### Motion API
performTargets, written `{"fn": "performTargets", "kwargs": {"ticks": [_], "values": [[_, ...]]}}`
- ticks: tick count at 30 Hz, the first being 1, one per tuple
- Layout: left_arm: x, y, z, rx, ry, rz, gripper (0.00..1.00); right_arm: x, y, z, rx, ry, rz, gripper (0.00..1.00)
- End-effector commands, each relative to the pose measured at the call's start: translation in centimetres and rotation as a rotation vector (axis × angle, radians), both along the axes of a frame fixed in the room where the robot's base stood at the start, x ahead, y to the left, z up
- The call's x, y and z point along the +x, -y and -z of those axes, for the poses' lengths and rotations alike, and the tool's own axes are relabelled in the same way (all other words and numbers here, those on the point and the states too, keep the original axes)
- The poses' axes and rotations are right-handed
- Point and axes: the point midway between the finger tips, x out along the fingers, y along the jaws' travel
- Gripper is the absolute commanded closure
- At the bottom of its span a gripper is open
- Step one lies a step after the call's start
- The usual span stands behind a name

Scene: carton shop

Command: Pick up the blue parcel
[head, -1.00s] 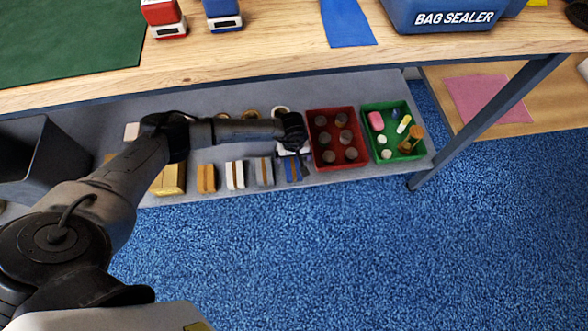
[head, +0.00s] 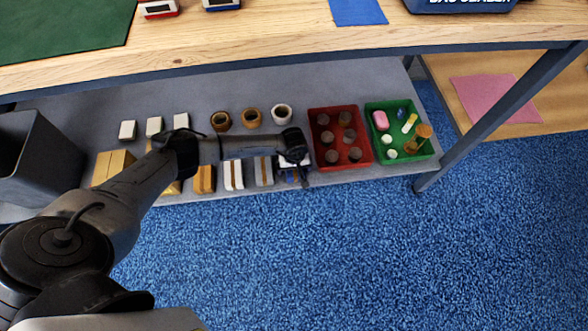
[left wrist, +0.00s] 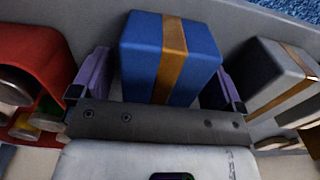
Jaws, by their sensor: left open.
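The blue parcel (left wrist: 140,58) has a gold-brown band and sits on the grey lower shelf. In the left wrist view it stands between the two fingers of my left gripper (left wrist: 160,90), one finger on each side. The gripper is open, and I cannot tell whether the fingers touch the parcel. In the head view my left gripper (head: 293,170) is at the right end of the row of parcels, and the wrist hides most of the blue parcel. My right gripper is not in view.
A grey parcel (head: 264,172) stands just left of the blue one; it also shows in the left wrist view (left wrist: 268,72). A red crate (head: 312,140) of cylinders is close on the right, with a green crate (head: 432,148) beyond. The wooden tabletop (head: 270,45) overhangs the shelf.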

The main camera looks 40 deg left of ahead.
Motion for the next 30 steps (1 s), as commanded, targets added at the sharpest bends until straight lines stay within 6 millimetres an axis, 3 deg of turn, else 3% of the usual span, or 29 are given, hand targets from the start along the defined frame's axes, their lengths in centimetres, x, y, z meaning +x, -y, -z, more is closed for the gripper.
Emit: {"fn": "performTargets", "kwargs": {"ticks": [6,24,30], "values": [[0.03,-0.02,-0.06,0.000,0.001,0.000,0.08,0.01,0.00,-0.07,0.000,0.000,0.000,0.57],[0.03,-0.04,-0.07,0.000,0.001,-0.001,0.66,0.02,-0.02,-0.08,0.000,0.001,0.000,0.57],[0.07,-0.04,-0.14,0.000,0.001,-0.001,0.66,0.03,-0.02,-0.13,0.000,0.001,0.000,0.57]]}}
